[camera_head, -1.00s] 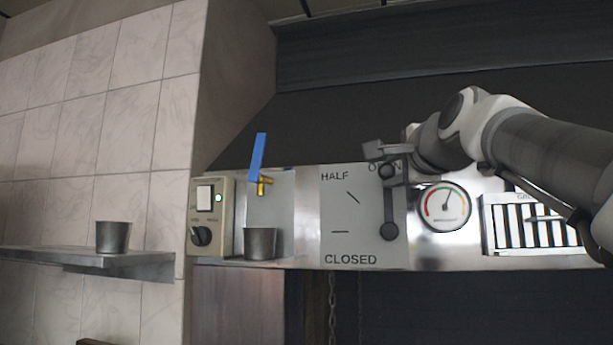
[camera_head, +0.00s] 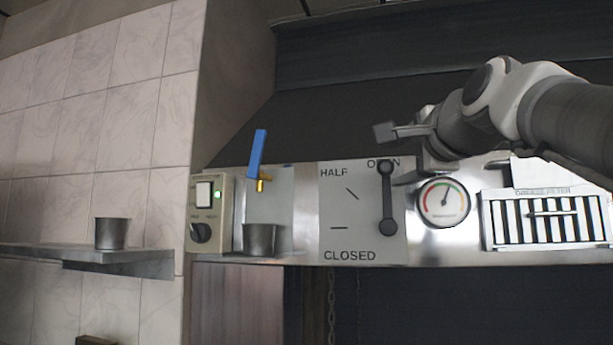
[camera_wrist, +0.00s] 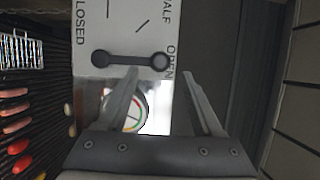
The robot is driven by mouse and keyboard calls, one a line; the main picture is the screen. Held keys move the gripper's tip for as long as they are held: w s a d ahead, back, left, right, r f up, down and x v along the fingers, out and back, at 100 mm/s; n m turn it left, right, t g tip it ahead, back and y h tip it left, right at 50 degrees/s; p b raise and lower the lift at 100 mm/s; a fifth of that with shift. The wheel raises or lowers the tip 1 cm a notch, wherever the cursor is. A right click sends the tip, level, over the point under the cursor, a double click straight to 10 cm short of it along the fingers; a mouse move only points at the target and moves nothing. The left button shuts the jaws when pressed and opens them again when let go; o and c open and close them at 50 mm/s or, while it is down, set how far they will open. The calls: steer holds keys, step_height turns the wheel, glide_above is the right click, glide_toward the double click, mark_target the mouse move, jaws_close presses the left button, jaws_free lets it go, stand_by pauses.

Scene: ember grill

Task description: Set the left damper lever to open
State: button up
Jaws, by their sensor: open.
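The damper lever (camera_head: 387,198) is a dark bar with a round pivot at the bottom and a round knob at the top. It stands upright on a white plate (camera_head: 335,215) marked HALF, OPEN and CLOSED, with its knob at the OPEN label. My gripper (camera_head: 392,157) is open, up and to the right of the knob, and looks clear of it. In the wrist view the lever (camera_wrist: 130,58) lies sideways beyond the two spread fingers (camera_wrist: 160,82), with nothing between the fingertips. Part of the OPEN label is hidden by the knob in the head view.
A round gauge (camera_head: 443,203) and a grease filter (camera_head: 545,218) sit right of the plate. Left are a switch box (camera_head: 209,214), a tap with a blue handle (camera_head: 256,155) and a metal cup (camera_head: 260,239). Another cup (camera_head: 111,233) stands on a shelf (camera_head: 90,257).

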steer(key=s+d+b, duration=0.1)
steer(key=s, duration=1.2)
steer(key=shift+f, duration=0.1)
steer(key=w+a+f+n+g, duration=0.1)
steer(key=a+f+n+g, duration=0.3)
steer(key=f, duration=1)
steer(key=f+n+g, duration=0.3)
steer(key=f+n, duration=0.2)
steer(key=f, duration=1)
steer(key=s+f+n+g, duration=0.2)
steer(key=s+f+n, duration=0.2)
steer(key=f, duration=0.7)
steer(key=s+f+n+g+h, duration=0.1)
steer(key=s+f+n+g, duration=0.2)
steer(key=f, duration=0.9)
steer(key=shift+s+a+n, duration=0.25)
steer(key=shift+s+n, duration=0.35)
steer(key=shift+s, duration=0.35)
